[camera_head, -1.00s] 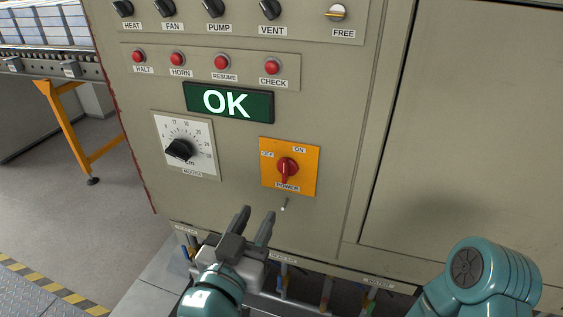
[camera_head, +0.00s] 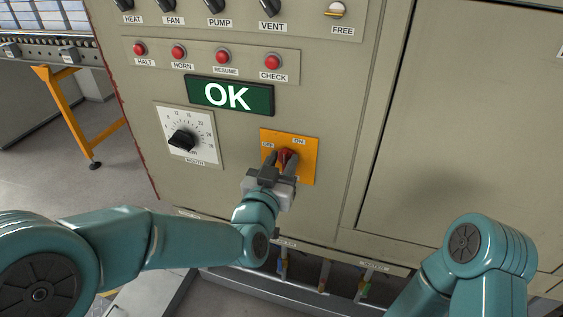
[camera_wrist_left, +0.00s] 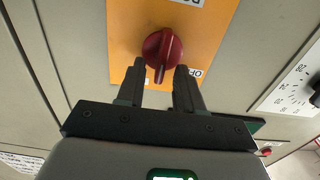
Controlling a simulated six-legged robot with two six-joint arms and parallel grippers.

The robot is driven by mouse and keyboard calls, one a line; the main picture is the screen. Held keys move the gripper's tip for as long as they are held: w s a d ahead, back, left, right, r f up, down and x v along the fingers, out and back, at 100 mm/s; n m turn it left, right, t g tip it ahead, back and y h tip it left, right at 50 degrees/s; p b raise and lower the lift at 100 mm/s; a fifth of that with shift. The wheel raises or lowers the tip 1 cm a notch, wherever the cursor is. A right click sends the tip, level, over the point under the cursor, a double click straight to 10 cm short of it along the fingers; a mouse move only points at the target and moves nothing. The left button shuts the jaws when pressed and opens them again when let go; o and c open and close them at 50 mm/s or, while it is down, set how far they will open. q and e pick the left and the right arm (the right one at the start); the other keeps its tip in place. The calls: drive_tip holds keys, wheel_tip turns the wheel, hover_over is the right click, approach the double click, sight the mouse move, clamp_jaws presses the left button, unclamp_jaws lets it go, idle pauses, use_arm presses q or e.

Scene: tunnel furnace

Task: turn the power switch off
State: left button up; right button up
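The power switch is a red rotary knob (camera_head: 287,154) on an orange plate (camera_head: 306,166) with an OFF label on the left and an ON label on the right. In the left wrist view the red knob (camera_wrist_left: 161,48) shows its raised grip pointing down the picture, between my fingers. My left gripper (camera_head: 275,166) is at the plate's lower left, in front of the knob. In the left wrist view the left gripper (camera_wrist_left: 160,80) is open, one finger on each side of the grip's end, with small gaps. The ON label is hidden there. My right gripper is out of view.
A green OK display (camera_head: 230,96) sits above the plate. A black dial (camera_head: 182,139) on a white scale is to the left. Red buttons (camera_head: 226,57) and black knobs (camera_head: 216,6) line the panel above. A cabinet door (camera_head: 470,120) is at right.

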use_arm(q)
drive_tip(key=shift+c, duration=0.3)
clamp_jaws()
drive_tip(key=shift+f+n+b, duration=0.15)
drive_tip(key=shift+n+b, duration=0.25)
drive_tip(key=shift+b, duration=0.4)
drive_tip(key=n+b, duration=0.3)
drive_tip(key=b, duration=0.1)
drive_tip(key=n+b, duration=0.4)
drive_tip(key=b, duration=0.1)
drive_tip(key=a+f+n+b, duration=0.1)
drive_tip(key=n+b, duration=0.3)
drive_tip(key=b, duration=0.1)
drive_tip(key=shift+w+a, duration=0.1)
drive_tip(key=shift+w, duration=0.1)
drive_tip(key=n+b, duration=0.2)
drive_tip(key=n, duration=0.1)
drive_tip(key=shift+a+f+b, duration=0.1)
drive_tip(key=shift+b, duration=0.25)
drive_tip(key=shift+n+b, duration=0.85)
drive_tip(key=shift+n, duration=0.65)
drive_tip(key=shift+o, duration=0.3)
unclamp_jaws()
